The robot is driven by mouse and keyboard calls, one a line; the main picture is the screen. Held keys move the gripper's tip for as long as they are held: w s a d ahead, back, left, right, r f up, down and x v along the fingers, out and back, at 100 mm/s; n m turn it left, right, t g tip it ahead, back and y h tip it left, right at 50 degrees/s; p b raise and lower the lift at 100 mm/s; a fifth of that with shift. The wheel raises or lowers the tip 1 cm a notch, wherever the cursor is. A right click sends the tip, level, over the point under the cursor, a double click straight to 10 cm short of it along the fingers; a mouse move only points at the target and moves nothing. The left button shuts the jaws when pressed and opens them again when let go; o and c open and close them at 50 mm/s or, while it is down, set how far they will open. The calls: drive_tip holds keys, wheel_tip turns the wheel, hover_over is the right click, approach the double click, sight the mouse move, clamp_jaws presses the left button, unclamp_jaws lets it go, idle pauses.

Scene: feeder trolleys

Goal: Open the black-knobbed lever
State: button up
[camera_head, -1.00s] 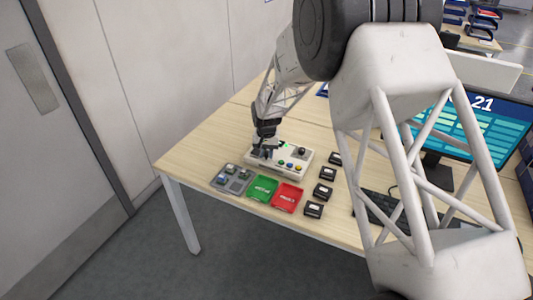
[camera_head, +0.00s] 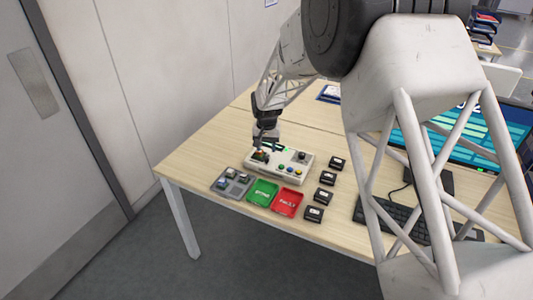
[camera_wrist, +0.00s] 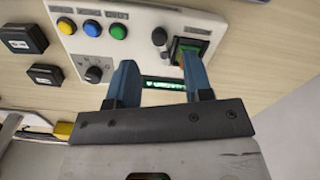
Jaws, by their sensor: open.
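A pale control panel (camera_head: 293,156) lies on the wooden table. In the wrist view it carries a small black round knob (camera_wrist: 160,36), which looks like the lever's, between a green button (camera_wrist: 119,31) and a dark square socket (camera_wrist: 190,50) with a green and orange part. In the head view my gripper (camera_head: 262,148) is above the panel's left end.
In front of the panel are a grey tray (camera_head: 217,184) with small parts, a green tray (camera_head: 262,193) and a red tray (camera_head: 288,204). Several black boxes (camera_head: 325,178) stand to the right, then a keyboard (camera_head: 400,213) and a monitor (camera_head: 480,140). The table's left end is clear.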

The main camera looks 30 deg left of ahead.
drive_tip(key=shift+r, duration=1.15)
